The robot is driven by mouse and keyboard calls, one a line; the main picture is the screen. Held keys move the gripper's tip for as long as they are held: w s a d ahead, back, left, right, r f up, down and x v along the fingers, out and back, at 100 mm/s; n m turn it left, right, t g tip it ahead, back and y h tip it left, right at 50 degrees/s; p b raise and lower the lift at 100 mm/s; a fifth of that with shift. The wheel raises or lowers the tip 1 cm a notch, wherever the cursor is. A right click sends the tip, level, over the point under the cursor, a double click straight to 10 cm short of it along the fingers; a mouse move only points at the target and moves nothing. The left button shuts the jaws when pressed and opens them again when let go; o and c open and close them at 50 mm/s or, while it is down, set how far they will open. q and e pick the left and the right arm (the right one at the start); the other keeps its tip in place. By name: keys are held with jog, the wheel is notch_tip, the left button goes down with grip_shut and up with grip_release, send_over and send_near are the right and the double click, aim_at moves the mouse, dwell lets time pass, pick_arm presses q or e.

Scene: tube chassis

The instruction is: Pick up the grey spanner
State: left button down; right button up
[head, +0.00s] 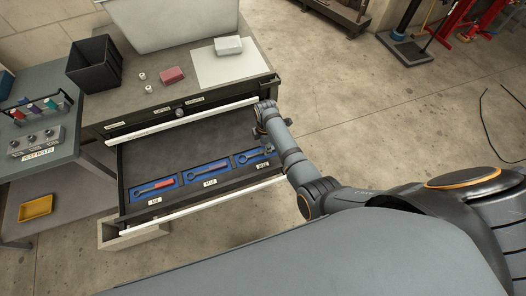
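An open drawer (165,157) under the workbench holds several blue inserts in a row along its front. The right insert (240,161) holds a spanner that looks grey, partly covered by my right arm. The left insert holds a spanner with a red handle (164,184). My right gripper (266,149) is over the right end of the drawer, beside the right insert. Its fingers are small and partly hidden, so I cannot tell whether they touch the spanner. My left gripper is not in view.
The bench top (128,101) carries a black bin (94,64), a large grey container (170,22), a red block (172,75) and a white box (228,45). A side table (62,153) stands left, with a yellow tray (36,208) below. The floor at right is mostly clear.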

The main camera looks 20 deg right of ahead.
notch_tip(320, 180, down, 2)
jog(key=shift+w+f, duration=0.1)
jog(key=shift+f, duration=0.05)
jog(key=shift+c, duration=0.4)
grip_shut()
